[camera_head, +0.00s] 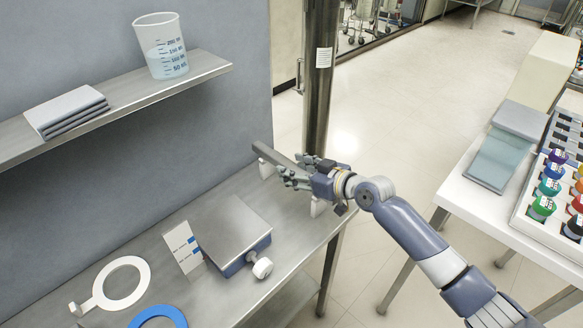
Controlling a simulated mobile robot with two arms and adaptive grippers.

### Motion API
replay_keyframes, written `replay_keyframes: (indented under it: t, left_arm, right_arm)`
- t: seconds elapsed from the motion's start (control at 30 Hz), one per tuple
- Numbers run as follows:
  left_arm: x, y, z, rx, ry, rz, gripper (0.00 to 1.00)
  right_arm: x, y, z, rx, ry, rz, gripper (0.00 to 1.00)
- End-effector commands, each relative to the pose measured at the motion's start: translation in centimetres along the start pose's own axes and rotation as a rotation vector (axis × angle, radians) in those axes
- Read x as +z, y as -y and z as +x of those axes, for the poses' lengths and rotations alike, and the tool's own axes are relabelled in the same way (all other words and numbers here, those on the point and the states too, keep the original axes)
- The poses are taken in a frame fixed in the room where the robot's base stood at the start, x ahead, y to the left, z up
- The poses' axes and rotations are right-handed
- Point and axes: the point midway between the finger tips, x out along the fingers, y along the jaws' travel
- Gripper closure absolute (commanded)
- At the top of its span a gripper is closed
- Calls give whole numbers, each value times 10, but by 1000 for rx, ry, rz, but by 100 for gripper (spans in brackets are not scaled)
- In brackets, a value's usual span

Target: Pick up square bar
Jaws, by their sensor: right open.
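The square bar (272,157) is a grey metal bar at the far right end of the steel bench, lying slantwise. White supports show near its two ends. My right gripper (290,178) reaches in from the right, its fingers open at the bar. The gripper and wrist hide the bar's nearer part. I cannot tell whether the fingers touch the bar. My left gripper is not in view.
The steel bench (178,285) also bears a metal-topped box (228,229) with a white knob, a white card, a white ring and a blue ring. A shelf above holds a beaker (161,45) and stacked grey plates. A post stands behind the bar. A white table at right holds bottles.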

Motion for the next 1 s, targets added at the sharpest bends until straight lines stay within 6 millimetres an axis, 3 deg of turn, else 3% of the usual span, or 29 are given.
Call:
replay_keyframes:
  t: [0.27, 0.47, 1.0]
  left_arm:
    - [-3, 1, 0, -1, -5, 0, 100]
    - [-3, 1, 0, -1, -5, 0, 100]
    - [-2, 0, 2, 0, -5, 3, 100]
  right_arm:
    - [0, 0, 2, 0, 0, -1, 55]
    - [0, 0, 2, 0, 0, -1, 100]
    - [-13, -1, -2, 1, -10, -5, 100]
